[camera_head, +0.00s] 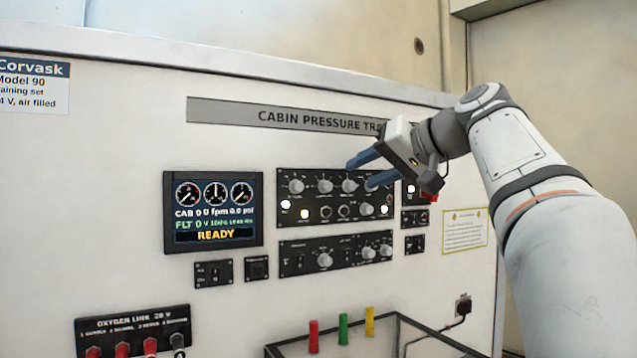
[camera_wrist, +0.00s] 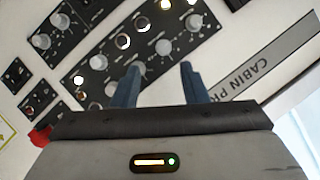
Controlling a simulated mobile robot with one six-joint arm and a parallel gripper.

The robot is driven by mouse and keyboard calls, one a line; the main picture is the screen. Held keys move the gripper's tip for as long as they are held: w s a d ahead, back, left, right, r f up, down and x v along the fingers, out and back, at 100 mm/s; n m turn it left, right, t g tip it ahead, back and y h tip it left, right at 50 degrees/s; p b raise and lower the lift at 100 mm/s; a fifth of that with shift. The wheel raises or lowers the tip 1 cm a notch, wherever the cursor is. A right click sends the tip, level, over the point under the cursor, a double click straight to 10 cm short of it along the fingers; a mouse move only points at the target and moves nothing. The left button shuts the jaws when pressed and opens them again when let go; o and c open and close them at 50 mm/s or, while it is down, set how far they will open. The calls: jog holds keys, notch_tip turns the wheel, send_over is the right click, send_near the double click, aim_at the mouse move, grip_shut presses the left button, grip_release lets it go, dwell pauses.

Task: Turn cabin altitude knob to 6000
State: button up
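The upper black control panel (camera_head: 312,199) carries a row of white-grey knobs, including a left one (camera_head: 296,187), a second one (camera_head: 325,187) and a third one (camera_head: 349,186). The labels are too small to read, so I cannot tell which is the cabin altitude knob or its setting. My gripper (camera_head: 358,176) is in front of the panel's upper right part, its blue fingers apart and empty. In the wrist view my gripper (camera_wrist: 157,70) also shows open, with a knob (camera_wrist: 163,46) seen beyond the gap between the fingers. No contact with a knob is visible.
A display (camera_head: 213,209) left of the panel reads READY. A lower panel (camera_head: 335,256) with more knobs is below, and small switch panels are to the right. Red, green and yellow handles (camera_head: 343,330) stand by a dark-edged tray at the bottom. A red part (camera_wrist: 40,136) shows beside my gripper.

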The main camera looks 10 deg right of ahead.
aim_at(330, 186)
jog(key=x, duration=0.2)
jog(key=p+x, duration=0.1)
jog(key=x, duration=0.4)
jog(key=shift+w+a+r+p, duration=0.15)
jog(key=shift+w+a+p, duration=0.1)
jog(key=shift+a+p, duration=0.05)
grip_shut()
jog(key=shift+a, duration=0.1)
